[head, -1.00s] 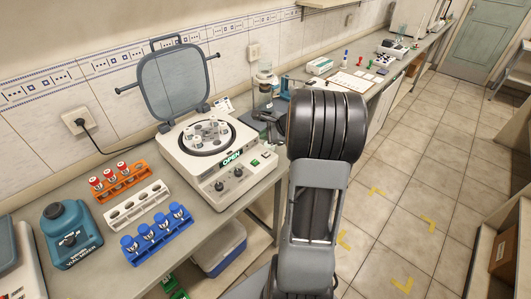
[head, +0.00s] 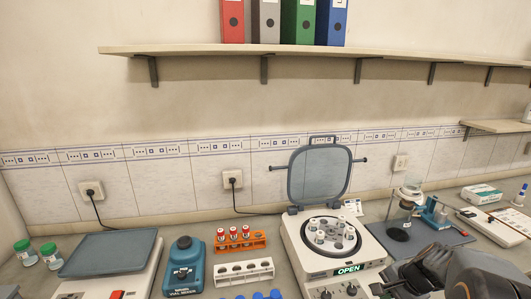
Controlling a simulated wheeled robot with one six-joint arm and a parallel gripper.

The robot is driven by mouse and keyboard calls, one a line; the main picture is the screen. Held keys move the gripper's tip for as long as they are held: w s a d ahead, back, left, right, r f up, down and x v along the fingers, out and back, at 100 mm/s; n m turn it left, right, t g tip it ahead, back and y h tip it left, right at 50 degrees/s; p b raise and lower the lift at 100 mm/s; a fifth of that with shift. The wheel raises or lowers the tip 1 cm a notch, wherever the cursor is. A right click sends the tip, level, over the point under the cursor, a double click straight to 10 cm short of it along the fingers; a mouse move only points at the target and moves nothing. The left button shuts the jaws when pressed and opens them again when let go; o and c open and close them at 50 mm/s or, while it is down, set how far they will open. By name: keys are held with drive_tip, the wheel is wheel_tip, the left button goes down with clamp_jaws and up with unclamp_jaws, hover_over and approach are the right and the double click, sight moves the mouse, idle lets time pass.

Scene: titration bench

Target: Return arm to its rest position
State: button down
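Part of my arm shows at the lower right of the head view, in front of the bench and beside the centrifuge (head: 297,250). The dark end piece there looks like my gripper (head: 410,276), cut off by the bottom edge. Its fingers do not show clearly, so I cannot tell whether it is open or shut or holds anything. The centrifuge has its lid (head: 318,175) raised, its panel reads OPEN, and several tubes sit in its rotor.
An orange rack (head: 259,243) holds red-capped tubes; a white rack (head: 244,273) stands before it. Blue caps show at the bottom edge. A teal vial mixer (head: 183,268), balance (head: 108,255) and green-lidded jars (head: 50,255) stand left. A glass apparatus (head: 399,222) stands right. A shelf (head: 310,54) with binders hangs above.

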drive_tip(key=s+a+r+n+h, duration=0.1)
drive_tip(key=s+a+r+n, duration=0.3)
drive_tip(key=a+n, duration=0.2)
drive_tip(key=s+a+r+n+h, duration=0.2)
drive_tip(key=s+a+r+n, duration=0.1)
drive_tip(key=s+a+n, duration=0.2)
drive_tip(key=a+n, duration=0.2)
drive_tip(key=a, duration=0.2)
drive_tip(key=shift+a+r, duration=0.35)
drive_tip(key=shift+r, duration=0.05)
